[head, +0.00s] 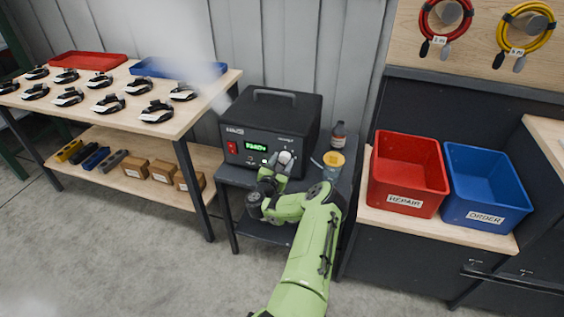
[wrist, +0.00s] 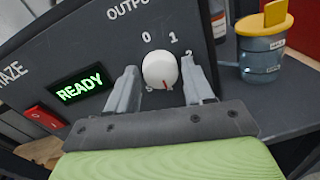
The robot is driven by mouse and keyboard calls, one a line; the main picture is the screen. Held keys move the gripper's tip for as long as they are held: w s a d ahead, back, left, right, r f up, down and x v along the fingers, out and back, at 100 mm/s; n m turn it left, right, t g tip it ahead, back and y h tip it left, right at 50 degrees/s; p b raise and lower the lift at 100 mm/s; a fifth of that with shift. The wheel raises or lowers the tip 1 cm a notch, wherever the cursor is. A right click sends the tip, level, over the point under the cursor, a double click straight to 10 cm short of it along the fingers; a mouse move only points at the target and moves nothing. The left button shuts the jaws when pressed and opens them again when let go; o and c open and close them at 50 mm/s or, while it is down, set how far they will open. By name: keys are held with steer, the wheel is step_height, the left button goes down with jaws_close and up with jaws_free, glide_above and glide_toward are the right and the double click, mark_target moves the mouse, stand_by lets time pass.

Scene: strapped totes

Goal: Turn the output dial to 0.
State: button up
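The printed 0 is above the knob to the upper left, with 1 and 2 following to the right; lower numbers are partly hidden. My gripper (wrist: 158,74) is open, with one finger on each side of the dial and a small gap at both sides. In the head view my gripper (head: 281,163) is at the unit's front and partly covers the dial.
The unit's green display (wrist: 82,87) reads READY, and a red switch (wrist: 46,117) sits beside it. A jar with a yellow lid (wrist: 262,45) and a brown bottle (head: 338,135) stand right of the unit. Red (head: 408,207) and blue (head: 485,220) bins are further right.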

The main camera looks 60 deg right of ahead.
steer(key=c, duration=0.7)
